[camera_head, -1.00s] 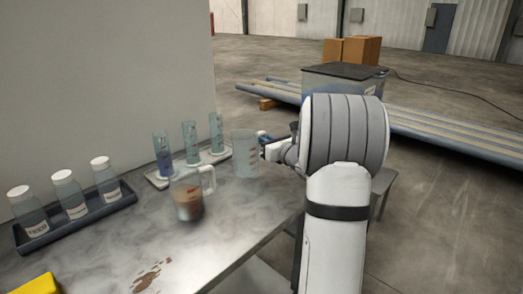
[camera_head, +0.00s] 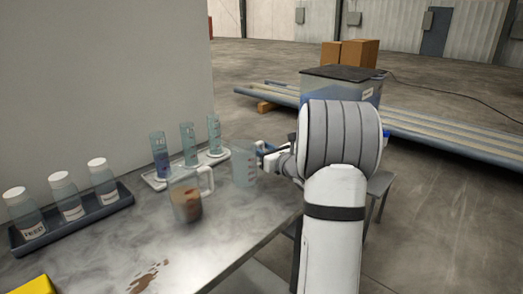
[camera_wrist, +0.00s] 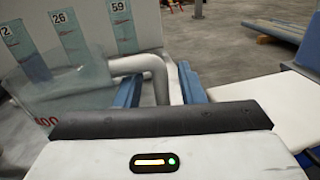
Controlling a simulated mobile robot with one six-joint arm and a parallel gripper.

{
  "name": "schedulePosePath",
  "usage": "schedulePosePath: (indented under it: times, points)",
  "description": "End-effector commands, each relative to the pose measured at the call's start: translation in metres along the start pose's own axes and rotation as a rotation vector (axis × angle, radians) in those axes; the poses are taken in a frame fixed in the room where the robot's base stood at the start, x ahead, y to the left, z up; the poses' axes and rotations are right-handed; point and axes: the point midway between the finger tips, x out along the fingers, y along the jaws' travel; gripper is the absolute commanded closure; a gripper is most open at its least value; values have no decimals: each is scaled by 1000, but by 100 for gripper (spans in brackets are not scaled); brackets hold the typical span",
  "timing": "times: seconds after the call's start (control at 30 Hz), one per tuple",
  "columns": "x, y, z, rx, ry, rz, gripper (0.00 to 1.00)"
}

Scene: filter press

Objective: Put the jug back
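A clear jug (camera_head: 244,166) with red marks is upright at the right side of the bench, and looks empty. My gripper (camera_head: 265,155) is at its right side, shut on its handle. In the wrist view the jug (camera_wrist: 62,88) is at left and its curved handle (camera_wrist: 150,65) runs down between the blue fingers (camera_wrist: 160,90). The lower handle is hidden behind my gripper body. The jug's base is at or close to the bench top; I cannot tell if it touches. A second jug (camera_head: 186,197) with brown liquid stands to its left.
Several cylinders (camera_head: 189,145) stand in a white tray (camera_head: 152,183) behind the jugs. White-capped bottles (camera_head: 68,196) stand in a dark tray (camera_head: 115,207) at left. A brown spill (camera_head: 146,278) and a yellow object (camera_head: 35,285) are in front. The bench middle (camera_head: 215,225) is clear.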

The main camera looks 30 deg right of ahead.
Motion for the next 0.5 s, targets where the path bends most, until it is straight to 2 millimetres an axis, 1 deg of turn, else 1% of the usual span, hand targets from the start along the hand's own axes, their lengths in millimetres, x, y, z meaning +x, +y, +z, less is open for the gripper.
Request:
schedulePosePath:
  times: [0.13, 0.17, 0.27, 0.5]
  points:
    - [0, 0, 5, 0, 0, 0, 65]
    - [-4, 0, 3, 0, 0, -1, 65]
    - [-21, -1, 3, 1, 1, -3, 65]
    - [-74, -1, 3, 0, 0, -3, 65]
